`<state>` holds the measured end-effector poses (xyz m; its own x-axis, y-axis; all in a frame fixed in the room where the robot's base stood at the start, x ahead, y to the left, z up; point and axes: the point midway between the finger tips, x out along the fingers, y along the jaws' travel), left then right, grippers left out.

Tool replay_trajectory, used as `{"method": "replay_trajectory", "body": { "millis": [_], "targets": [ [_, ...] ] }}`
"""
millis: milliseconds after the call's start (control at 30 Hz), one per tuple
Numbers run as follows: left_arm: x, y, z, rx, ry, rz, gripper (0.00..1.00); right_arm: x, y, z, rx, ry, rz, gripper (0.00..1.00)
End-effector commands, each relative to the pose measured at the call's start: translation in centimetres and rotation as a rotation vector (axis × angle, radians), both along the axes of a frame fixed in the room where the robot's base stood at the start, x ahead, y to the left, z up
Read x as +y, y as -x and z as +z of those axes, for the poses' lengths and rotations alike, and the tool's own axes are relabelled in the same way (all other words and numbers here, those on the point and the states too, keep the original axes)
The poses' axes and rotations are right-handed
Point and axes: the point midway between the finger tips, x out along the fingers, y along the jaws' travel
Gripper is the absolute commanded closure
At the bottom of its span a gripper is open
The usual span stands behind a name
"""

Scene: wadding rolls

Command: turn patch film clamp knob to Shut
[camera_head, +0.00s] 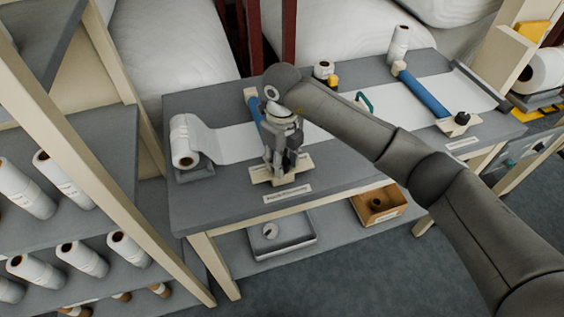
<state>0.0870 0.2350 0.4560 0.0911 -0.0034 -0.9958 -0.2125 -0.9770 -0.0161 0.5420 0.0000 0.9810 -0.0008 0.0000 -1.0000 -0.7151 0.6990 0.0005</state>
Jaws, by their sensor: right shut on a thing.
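My right gripper (285,160) points down at the front end of the left blue clamp bar (253,104) on the grey table. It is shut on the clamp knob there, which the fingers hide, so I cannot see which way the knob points. The knob's cream base plate (259,177) shows under the fingertips. A label (288,194) lies in front of it, too small to read. White film runs from a roll (184,146) on the left towards this bar. My left gripper is not in view.
A second blue clamp bar (424,93) with a black knob (462,118) stands on the right of the table (225,205). A small tape roll (323,70) and an upright white roll (399,45) stand at the back. A shelf of rolls (60,140) is at left.

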Motion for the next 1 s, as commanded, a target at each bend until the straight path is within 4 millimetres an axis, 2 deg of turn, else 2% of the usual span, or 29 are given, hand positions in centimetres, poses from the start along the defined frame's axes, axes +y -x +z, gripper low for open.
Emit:
{"method": "replay_trajectory", "body": {
  "millis": [200, 1000],
  "targets": [
    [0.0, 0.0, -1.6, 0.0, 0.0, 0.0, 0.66, 0.0, -0.1, -0.2, -0.004, 0.001, -0.204, 0.9],
    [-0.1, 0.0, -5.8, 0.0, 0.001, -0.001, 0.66, 0.0, -0.1, -0.1, -0.003, -0.001, -0.965, 0.9]
  ]
}}
